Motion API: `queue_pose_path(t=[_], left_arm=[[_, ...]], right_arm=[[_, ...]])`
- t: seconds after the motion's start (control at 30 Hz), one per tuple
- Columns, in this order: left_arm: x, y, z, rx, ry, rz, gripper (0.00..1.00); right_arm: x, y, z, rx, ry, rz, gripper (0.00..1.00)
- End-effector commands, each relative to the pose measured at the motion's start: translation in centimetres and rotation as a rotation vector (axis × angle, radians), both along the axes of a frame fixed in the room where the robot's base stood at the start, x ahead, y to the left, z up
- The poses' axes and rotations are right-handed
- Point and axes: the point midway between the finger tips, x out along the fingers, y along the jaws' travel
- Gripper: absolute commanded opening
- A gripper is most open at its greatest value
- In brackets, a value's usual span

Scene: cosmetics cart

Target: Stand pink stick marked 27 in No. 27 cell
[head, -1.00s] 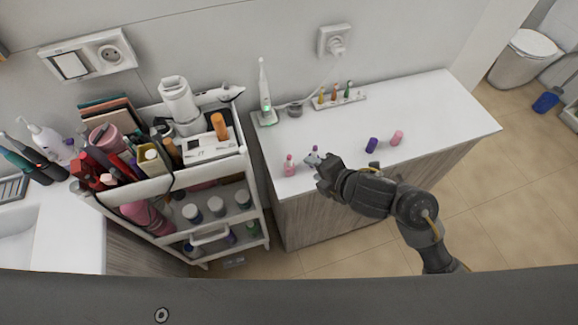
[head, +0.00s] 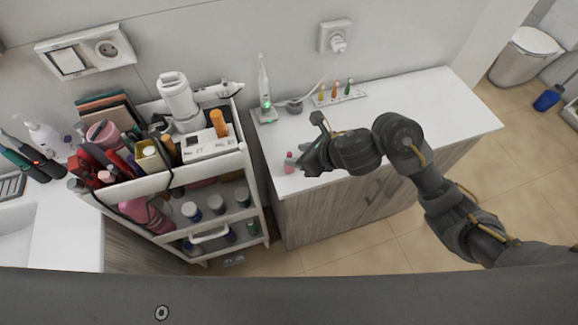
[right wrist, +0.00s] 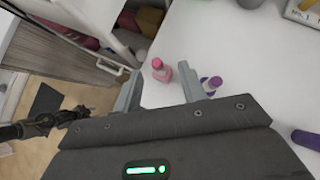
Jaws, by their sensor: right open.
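A white holder (head: 207,153) on the cart top bears a label No. 27 at left and another No. label at right. An orange stick (head: 219,124) stands upright on its right part. A pink bottle-like item (head: 289,167) is near the counter's left front corner. It also shows in the right wrist view (right wrist: 159,68), beyond and between the fingertips. No 27 mark is readable on it. My right gripper (head: 299,159) is open and empty beside it. My left gripper is out of view.
A toothbrush on a charger (head: 265,95) and a small rack (head: 338,96) are at the counter's back. The cart (head: 241,165) is crowded at left.

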Motion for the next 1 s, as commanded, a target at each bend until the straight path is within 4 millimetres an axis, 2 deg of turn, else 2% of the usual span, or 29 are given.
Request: queue_pose_path(t=[0.1,0.37,0.7,1.0], left_arm=[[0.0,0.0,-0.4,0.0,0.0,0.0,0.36],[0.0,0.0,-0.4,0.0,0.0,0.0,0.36],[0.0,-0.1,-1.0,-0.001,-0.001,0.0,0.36],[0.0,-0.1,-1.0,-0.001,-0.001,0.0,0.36]], right_arm=[[0.5,0.7,-1.0,0.001,0.003,-0.001,0.41],[0.8,1.1,-1.5,0.001,0.003,-0.002,0.41],[2.3,3.5,-4.7,0.002,0.005,-0.002,0.41],[2.6,3.7,-5.0,0.0,0.001,-0.002,0.41]])
